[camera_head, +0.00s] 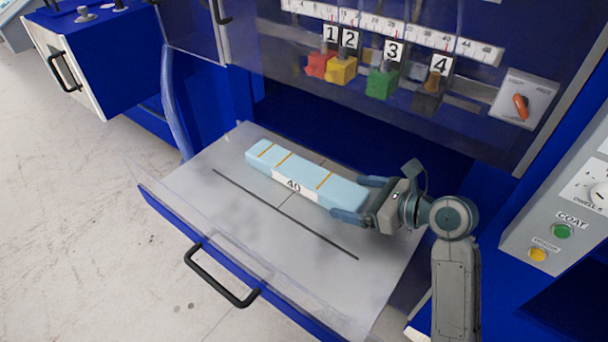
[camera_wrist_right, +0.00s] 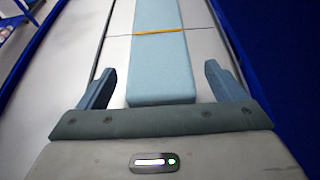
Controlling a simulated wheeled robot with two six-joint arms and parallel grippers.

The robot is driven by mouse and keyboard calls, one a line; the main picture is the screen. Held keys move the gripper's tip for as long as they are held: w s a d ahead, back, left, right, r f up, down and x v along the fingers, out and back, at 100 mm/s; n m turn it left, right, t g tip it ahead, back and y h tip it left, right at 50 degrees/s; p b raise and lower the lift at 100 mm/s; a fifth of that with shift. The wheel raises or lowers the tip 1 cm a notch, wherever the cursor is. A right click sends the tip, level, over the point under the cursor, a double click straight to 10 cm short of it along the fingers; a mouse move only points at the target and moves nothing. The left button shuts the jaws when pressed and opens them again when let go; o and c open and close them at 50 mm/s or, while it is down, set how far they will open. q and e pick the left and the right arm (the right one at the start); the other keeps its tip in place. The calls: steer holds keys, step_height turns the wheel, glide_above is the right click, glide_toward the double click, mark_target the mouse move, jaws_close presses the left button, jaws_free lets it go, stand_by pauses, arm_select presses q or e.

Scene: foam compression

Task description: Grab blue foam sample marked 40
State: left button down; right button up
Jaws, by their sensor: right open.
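The light blue foam sample (camera_head: 335,190) lies flat in the pulled-out drawer tray (camera_head: 220,205). It is a long block with orange stripes and a white label reading 40. My right gripper (camera_head: 361,198) is at the block's right end, with one finger on each long side. In the right wrist view the foam (camera_wrist_right: 162,70) runs away from me between the fingers (camera_wrist_right: 163,88). Gaps show on both sides, so the fingers are open and not pressing on it. My left gripper is not in view.
The tray has a clear front wall and a black handle (camera_head: 222,275). Above it is a cabinet window with numbered coloured blocks, such as the red block (camera_head: 318,64), and a ruler strip. A button panel (camera_head: 565,215) stands at the right.

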mark_target(344, 195)
steer(key=x, duration=0.3)
steer(key=shift+a+f, duration=0.1)
steer(key=shift+f, duration=0.15)
steer(key=c, duration=1)
steer(key=shift+r, duration=0.1)
steer(key=shift+c, duration=0.2)
